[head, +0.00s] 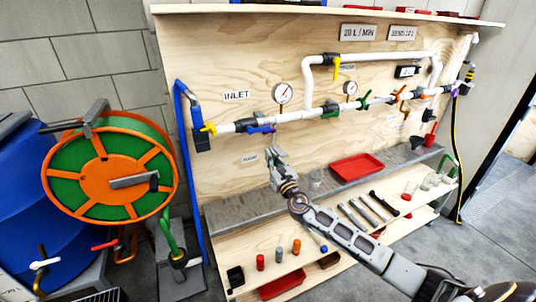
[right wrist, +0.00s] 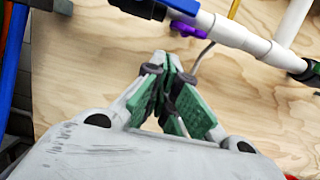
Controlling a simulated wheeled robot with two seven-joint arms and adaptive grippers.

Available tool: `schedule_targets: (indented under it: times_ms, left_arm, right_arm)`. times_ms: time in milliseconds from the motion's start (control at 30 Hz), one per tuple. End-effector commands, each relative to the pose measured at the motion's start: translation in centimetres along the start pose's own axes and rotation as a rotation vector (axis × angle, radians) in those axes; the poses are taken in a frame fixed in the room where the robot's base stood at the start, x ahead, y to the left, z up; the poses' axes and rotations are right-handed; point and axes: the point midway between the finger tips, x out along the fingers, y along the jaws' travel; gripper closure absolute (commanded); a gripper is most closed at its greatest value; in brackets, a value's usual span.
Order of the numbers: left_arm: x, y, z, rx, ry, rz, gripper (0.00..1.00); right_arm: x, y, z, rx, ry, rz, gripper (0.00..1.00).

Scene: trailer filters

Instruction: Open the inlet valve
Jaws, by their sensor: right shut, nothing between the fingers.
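The INLET label (head: 236,96) is on the plywood panel, above the left end of the white pipe (head: 290,116). A valve with a yellow handle (head: 209,128) sits at that end, where the blue hose joins. A purple-blue handle (head: 262,129) hangs under the pipe to its right; it shows at the top of the right wrist view (right wrist: 187,30). My right gripper (head: 274,152) is below and slightly right of the purple handle, apart from the yellow one. In the right wrist view its green-padded fingers (right wrist: 168,64) are shut and empty. My left gripper is not in view.
A hose reel (head: 100,172) and blue barrel (head: 40,210) stand at the left. A grey ledge (head: 240,208) runs below the panel, with a red tray (head: 356,168) on it. Two gauges (head: 283,93) and other coloured valves (head: 331,108) line the pipework to the right.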

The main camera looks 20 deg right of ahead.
Motion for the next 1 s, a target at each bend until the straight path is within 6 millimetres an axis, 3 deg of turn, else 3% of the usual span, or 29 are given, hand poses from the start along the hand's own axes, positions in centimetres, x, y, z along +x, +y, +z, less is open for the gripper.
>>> schedule_targets:
  times_ms: [600,1000]
  left_arm:
    - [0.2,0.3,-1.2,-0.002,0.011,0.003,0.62]
    - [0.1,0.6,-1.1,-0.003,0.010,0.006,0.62]
  right_arm:
    - [-5.1,0.1,-0.1,0.000,0.001,0.001,1.00]
    - [-6.1,0.1,0.1,0.000,-0.001,0.000,1.00]
